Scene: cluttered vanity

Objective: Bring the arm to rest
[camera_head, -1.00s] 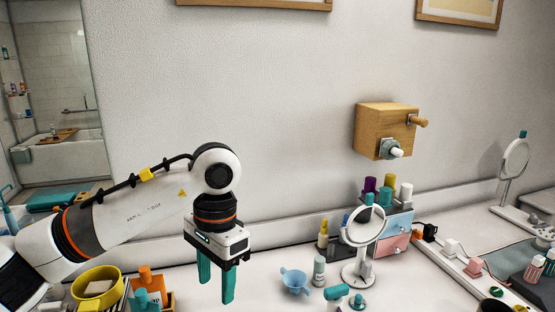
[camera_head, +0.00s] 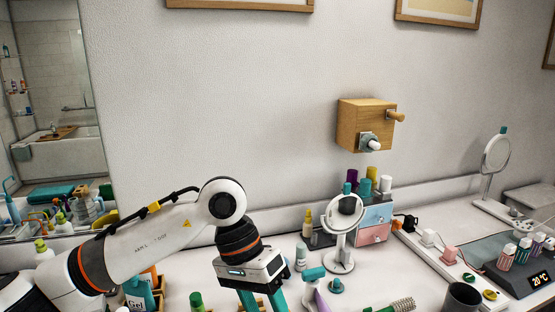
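My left arm comes in from the left, low over the vanity top. Its gripper (camera_head: 262,301) has two teal fingers that point down at the bottom edge, with a gap between them. The fingertips are cut off by the frame edge. I see nothing clearly held between them. My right gripper is not in view.
A round standing mirror (camera_head: 346,210), a drawer box (camera_head: 376,222) and small bottles stand right of the gripper. A wooden wall box (camera_head: 366,124) hangs above. A blue gel bottle (camera_head: 139,293) is below the arm. A dark cup (camera_head: 462,298) stands front right.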

